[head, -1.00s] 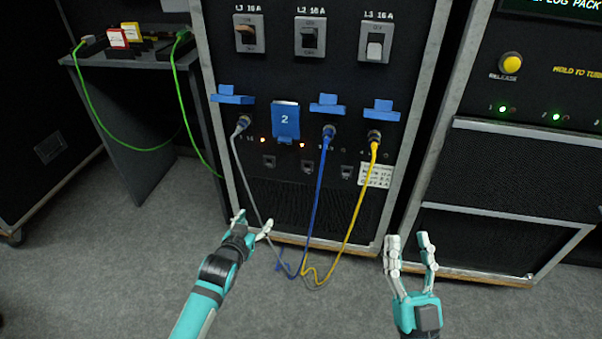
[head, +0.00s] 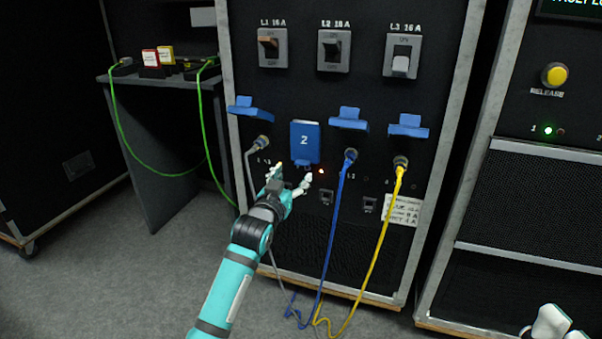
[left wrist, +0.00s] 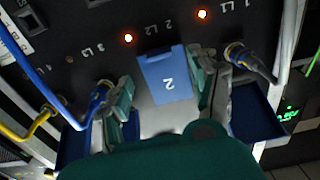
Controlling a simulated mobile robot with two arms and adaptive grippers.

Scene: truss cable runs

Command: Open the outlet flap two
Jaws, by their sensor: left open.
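The blue outlet flap two (head: 305,141), marked with a white 2, hangs down flat over its outlet on the black panel. It also shows in the left wrist view (left wrist: 162,72), with the number upside down. My left gripper (head: 290,177) is open and empty just below the flap's lower edge. In the left wrist view its two fingers (left wrist: 160,90) stand apart on either side of the flap; I cannot tell whether they touch it. My right gripper (head: 552,328) is at the lower right, cut off by the picture's edge.
Raised blue flaps stand on both sides; a grey plug (head: 262,143), a blue plug (head: 350,156) and a yellow plug (head: 400,163) sit under them, cables hanging down. Three breaker switches (head: 333,50) are above. A shelf (head: 165,82) with green cables stands left.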

